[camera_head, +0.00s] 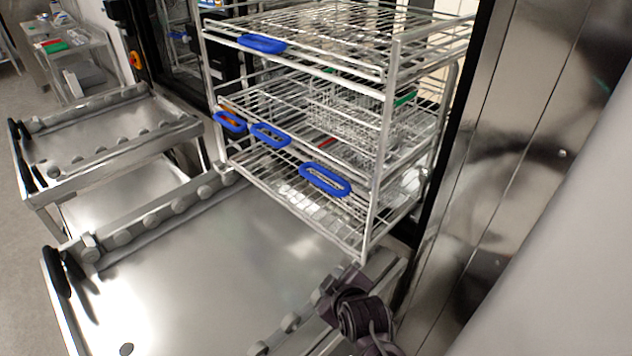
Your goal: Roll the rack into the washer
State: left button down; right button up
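The rack (385,130) is a tall wire frame with stacked shelves and several blue oval handles, such as one on a lower shelf (325,179). It stands upright at the far end of a steel roller table (230,250), partly within the dark-framed opening of the washer (462,130). Its near lower corner is over the table's far right edge. My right gripper (350,298) is dark and low at the table's right roller rail, below the rack's near corner. Its fingers are not clear, and I see no contact with the rack. My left gripper is out of view.
A second roller cart (110,135) stands at left beside another dark opening. A small trolley with items (72,50) is at the upper left. A steel wall panel (510,150) bounds the right side. The near tabletop is bare.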

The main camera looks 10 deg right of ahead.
jog(key=w+a+r+n+t+h, duration=0.2)
jog(key=w+r+n+t, duration=0.35)
jog(key=r, duration=0.25)
jog(key=n+t+h, duration=0.2)
jog(key=n+t, duration=0.2)
send_near(316, 178)
jog(key=x, duration=0.5)
jog(key=p+x, duration=0.1)
jog(key=x, duration=0.1)
jog(key=p+x, duration=0.1)
jog(key=x, duration=0.2)
jog(key=shift+f, duration=0.4)
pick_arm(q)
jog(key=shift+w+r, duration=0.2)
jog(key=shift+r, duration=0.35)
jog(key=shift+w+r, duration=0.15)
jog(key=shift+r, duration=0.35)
pick_arm(e)
jog(key=shift+c, duration=0.4)
grip_shut()
